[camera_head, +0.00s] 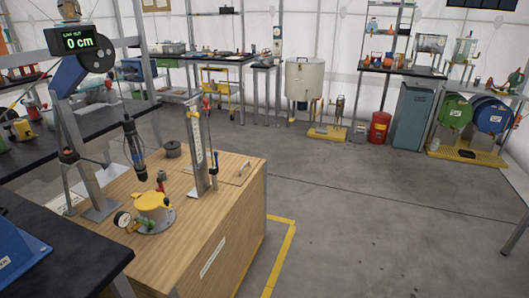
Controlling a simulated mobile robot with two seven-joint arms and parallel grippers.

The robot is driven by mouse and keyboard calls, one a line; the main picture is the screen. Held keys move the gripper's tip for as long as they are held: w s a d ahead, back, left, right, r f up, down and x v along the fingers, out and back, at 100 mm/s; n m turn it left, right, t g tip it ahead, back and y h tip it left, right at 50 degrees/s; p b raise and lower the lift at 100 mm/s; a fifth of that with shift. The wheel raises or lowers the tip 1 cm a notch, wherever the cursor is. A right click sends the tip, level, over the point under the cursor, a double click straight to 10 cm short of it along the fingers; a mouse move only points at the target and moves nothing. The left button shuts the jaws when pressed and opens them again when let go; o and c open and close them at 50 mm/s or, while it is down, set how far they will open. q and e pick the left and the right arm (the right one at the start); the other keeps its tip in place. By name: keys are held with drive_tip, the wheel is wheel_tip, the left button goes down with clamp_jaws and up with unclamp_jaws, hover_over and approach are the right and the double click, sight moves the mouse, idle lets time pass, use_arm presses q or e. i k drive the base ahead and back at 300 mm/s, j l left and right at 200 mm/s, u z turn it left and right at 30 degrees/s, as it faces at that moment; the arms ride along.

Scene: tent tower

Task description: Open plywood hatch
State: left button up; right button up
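A large plywood box (235,220) stands at the left of the middle, with equipment on its top. On the right part of the top, behind and beside the upright metal post, a panel that looks like the plywood hatch (230,166) lies flat and appears closed. A small dark handle or latch (243,168) sits on it. The post hides part of the panel's left side. Neither of my grippers shows in this view.
A yellow-capped flange with a gauge (151,204), a metal post (200,150) and a dark hanging probe (133,140) crowd the box top. A winch with a "0 cm" display (79,41) rises at left. Open floor (370,210) lies right of the yellow floor line (281,258).

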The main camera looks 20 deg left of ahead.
sight(233, 170)
drive_tip(key=i+u, duration=0.15)
drive_tip(key=i, duration=0.35)
drive_tip(key=i+l+u, duration=0.2)
drive_tip(key=i, duration=0.25)
drive_tip(key=i+l+u, duration=0.15)
drive_tip(key=i, duration=0.35)
